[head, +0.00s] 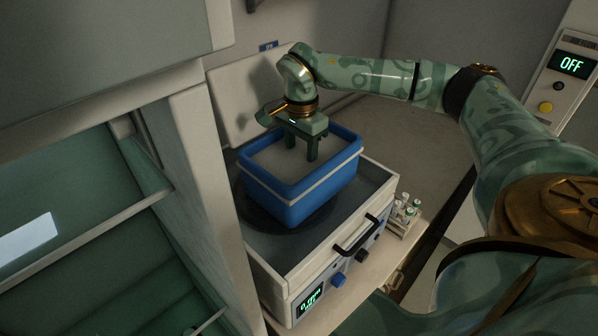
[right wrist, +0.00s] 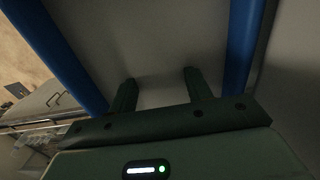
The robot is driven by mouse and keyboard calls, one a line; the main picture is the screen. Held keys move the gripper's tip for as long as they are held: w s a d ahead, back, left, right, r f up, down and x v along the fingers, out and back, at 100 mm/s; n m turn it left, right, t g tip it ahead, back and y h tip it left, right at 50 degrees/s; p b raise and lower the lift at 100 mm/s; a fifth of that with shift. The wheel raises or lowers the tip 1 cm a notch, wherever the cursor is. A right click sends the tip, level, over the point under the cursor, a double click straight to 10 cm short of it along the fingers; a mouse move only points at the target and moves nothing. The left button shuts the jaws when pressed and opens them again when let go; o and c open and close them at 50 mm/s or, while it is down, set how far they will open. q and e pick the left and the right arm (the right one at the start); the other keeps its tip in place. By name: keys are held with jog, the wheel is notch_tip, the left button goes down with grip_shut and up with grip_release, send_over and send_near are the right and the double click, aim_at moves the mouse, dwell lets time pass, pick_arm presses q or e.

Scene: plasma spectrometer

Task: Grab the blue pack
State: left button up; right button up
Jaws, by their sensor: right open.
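The blue pack (head: 318,195) is a box with blue walls, a pale stripe around it and a grey inside. It sits on top of a benchtop machine in the middle of the head view. In the right wrist view, blue walls of the pack (right wrist: 243,45) run along both sides, with the grey inside between them. My right gripper (head: 302,151) is open and empty, pointing down at the pack's grey inside. Its two fingers also show in the right wrist view (right wrist: 160,80). I cannot tell whether the fingertips touch the inside. My left gripper is not in view.
The machine (head: 295,268) has a black front handle (head: 356,237), knobs and a green display. A rack of small vials (head: 404,215) stands at its right. A cabinet frame (head: 200,150) rises close on the left. A panel reading OFF (head: 572,64) is at the upper right.

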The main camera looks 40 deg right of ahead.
aim_at(300, 164)
jog(key=f, duration=0.5)
jog(key=shift+s+a+p, duration=0.15)
jog(key=shift+a+p, duration=0.05)
jog(key=shift+p, duration=0.1)
jog(key=shift+f, duration=0.5)
grip_shut()
